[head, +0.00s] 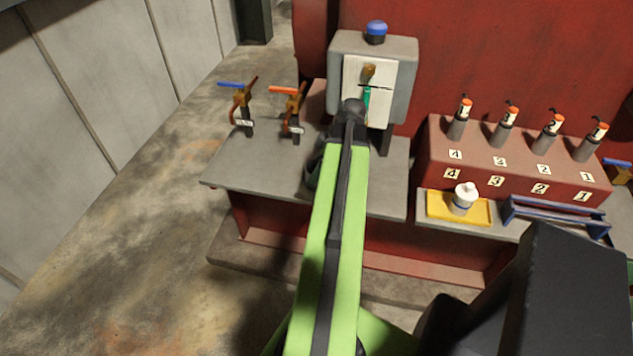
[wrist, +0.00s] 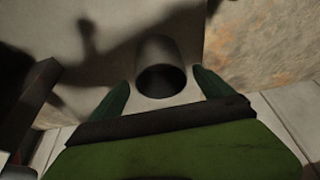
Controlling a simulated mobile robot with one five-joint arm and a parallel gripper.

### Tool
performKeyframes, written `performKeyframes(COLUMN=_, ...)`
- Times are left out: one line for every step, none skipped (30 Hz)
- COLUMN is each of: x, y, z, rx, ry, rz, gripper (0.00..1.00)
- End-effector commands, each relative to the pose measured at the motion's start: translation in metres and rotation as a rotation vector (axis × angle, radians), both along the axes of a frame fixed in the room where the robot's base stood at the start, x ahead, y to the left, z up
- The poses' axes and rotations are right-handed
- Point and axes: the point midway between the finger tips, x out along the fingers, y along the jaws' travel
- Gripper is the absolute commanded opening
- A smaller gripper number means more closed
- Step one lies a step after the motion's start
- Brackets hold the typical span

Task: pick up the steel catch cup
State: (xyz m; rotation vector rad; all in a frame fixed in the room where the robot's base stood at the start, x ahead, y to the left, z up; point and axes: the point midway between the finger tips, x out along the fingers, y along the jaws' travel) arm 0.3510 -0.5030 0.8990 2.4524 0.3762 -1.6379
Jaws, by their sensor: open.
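The steel catch cup (wrist: 158,52) shows in the wrist view as a grey cylinder with a dark open mouth facing the camera. It stands on a pale grey surface. My gripper (wrist: 161,92) is open, with one dark green finger to each side of the cup's near end. The cup lies between the fingers and a little beyond them; I cannot tell whether either finger touches it. Most of my gripper is hidden there too.
Two valves, one with a blue handle (head: 231,85) and one with an orange handle (head: 285,90), stand on the shelf's left. A grey box (head: 404,80) stands behind my arm. To the right are a yellow tray (head: 436,212) with a white bottle (head: 463,197) and a blue rack (head: 555,220).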

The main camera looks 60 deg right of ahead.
Motion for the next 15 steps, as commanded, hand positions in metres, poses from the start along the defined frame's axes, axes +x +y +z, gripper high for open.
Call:
performKeyframes(x=0.003, y=0.002, z=-0.015, rx=-0.001, ry=0.000, rz=0.002, gripper=0.91)
performKeyframes(x=0.005, y=0.003, z=-0.021, rx=-0.001, ry=0.000, rz=0.002, gripper=0.91)
performKeyframes(x=0.007, y=0.005, z=-0.028, rx=-0.001, ry=0.000, rz=0.002, gripper=0.91)
performKeyframes(x=0.009, y=0.005, z=-0.033, rx=-0.001, ry=0.000, rz=0.002, gripper=0.91)
performKeyframes(x=0.011, y=0.005, z=-0.037, rx=0.000, ry=0.000, rz=0.001, gripper=0.91)
performKeyframes(x=0.013, y=0.006, z=-0.041, rx=0.000, ry=0.000, rz=0.001, gripper=0.91)
performKeyframes(x=0.014, y=0.006, z=-0.042, rx=0.000, ry=0.000, rz=0.001, gripper=0.91)
performKeyframes(x=0.015, y=0.007, z=-0.043, rx=0.000, ry=0.000, rz=0.001, gripper=0.91)
performKeyframes(x=0.015, y=0.007, z=-0.042, rx=0.000, ry=0.000, rz=0.000, gripper=0.91)
performKeyframes(x=0.015, y=0.007, z=-0.040, rx=0.000, ry=0.000, rz=0.000, gripper=0.91)
performKeyframes(x=0.015, y=0.007, z=-0.039, rx=0.000, ry=0.000, rz=0.000, gripper=0.91)
performKeyframes(x=0.015, y=0.007, z=-0.039, rx=0.000, ry=0.000, rz=0.000, gripper=0.91)
performKeyframes(x=0.015, y=0.007, z=-0.039, rx=0.000, ry=0.000, rz=0.000, gripper=0.91)
performKeyframes(x=0.015, y=0.007, z=-0.039, rx=0.000, ry=0.000, rz=0.000, gripper=0.91)
performKeyframes(x=0.015, y=0.007, z=-0.039, rx=0.000, ry=0.000, rz=0.001, gripper=0.86)
